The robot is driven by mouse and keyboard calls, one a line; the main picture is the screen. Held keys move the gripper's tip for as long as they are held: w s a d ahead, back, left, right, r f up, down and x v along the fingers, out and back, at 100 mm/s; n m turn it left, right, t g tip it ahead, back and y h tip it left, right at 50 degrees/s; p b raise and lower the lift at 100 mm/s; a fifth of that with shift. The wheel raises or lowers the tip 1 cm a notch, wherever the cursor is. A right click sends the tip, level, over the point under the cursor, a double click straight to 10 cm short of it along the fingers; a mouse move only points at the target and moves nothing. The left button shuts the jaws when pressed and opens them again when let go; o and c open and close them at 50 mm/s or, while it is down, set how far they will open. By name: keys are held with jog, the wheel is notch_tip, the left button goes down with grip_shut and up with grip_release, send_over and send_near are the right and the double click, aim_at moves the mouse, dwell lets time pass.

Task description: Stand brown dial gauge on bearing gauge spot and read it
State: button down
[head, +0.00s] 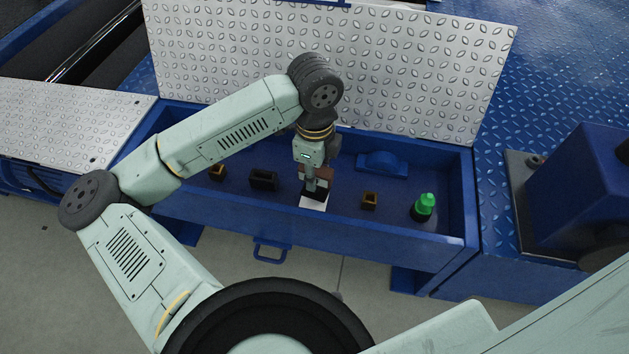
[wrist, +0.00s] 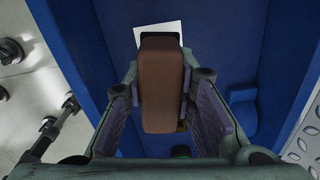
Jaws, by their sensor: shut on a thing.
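My gripper (head: 317,180) points down into the open blue compartment and is shut on the brown dial gauge (head: 324,172). In the wrist view the brown gauge (wrist: 161,85) fills the space between the two fingers. A white square spot (head: 313,201) lies on the compartment floor under the gauge. It also shows beyond the gauge's end in the wrist view (wrist: 159,29). The gauge is over or on the white spot; I cannot tell whether it touches. The gauge's dial face is not visible.
The blue compartment (head: 385,240) has a raised tread-plate lid (head: 420,70) behind it. A dark block (head: 263,180) and a small brown piece (head: 217,173) lie left of the gripper. A small brown block (head: 369,200) and a green-topped bottle (head: 425,205) stand right. A blue rounded bracket (head: 381,163) is behind.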

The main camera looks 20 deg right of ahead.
jog(key=shift+f, duration=1.25)
jog(key=shift+f+b, duration=0.2)
jog(key=shift+b, duration=0.25)
jog(key=c, duration=1.3)
grip_release()
jog(key=shift+c, duration=0.2)
jog(key=shift+r, duration=0.1)
notch_tip(320, 180, up, 12)
jog(key=p, duration=0.3)
jog(key=shift+r+p, duration=0.15)
jog(key=shift+p, duration=0.2)
